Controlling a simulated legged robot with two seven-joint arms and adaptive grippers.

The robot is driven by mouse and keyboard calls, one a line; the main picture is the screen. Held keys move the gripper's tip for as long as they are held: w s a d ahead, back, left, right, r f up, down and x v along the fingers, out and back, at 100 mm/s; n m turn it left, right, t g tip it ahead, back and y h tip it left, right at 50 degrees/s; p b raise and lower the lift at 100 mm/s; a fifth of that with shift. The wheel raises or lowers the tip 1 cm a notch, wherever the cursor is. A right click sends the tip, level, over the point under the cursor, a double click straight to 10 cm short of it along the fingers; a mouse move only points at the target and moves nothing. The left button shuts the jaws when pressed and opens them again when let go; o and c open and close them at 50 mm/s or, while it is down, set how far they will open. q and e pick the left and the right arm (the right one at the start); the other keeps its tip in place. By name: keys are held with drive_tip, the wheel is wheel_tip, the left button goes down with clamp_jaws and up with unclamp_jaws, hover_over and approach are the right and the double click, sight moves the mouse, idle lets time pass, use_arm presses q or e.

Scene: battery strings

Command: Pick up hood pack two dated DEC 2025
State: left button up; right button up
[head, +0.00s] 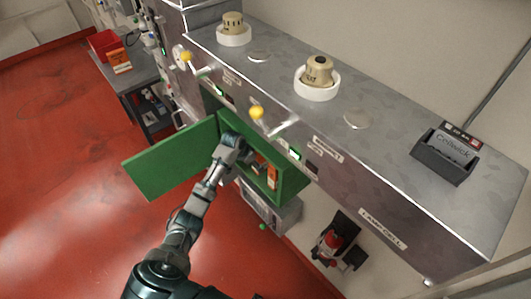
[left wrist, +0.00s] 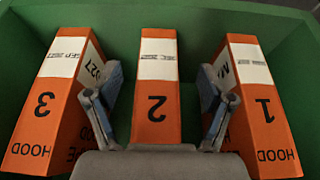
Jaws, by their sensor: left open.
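In the left wrist view, three orange packs stand in a green compartment. Hood pack two (left wrist: 156,105) is in the middle, with an upside-down black 2 and a white label too small to read surely. My left gripper (left wrist: 158,95) is open, with one finger on each side of pack two; I cannot tell whether they touch it. Pack 3 (left wrist: 45,105) is at the left and pack 1 (left wrist: 262,110) at the right, both marked HOOD. In the head view my left gripper (head: 240,152) reaches into the green cabinet (head: 291,185), hiding part of the packs. My right gripper is not in view.
The green cabinet door (head: 170,158) stands open to the left. A metal counter (head: 280,75) with two round white-based devices overhangs the cabinet. Yellow-knobbed levers (head: 257,112) stick out above it. The red floor (head: 70,160) at left is clear.

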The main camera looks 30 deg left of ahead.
use_arm(q)
drive_tip(key=shift+d+f, duration=0.1)
drive_tip(key=shift+d, duration=0.05)
clamp_jaws()
idle(0.4)
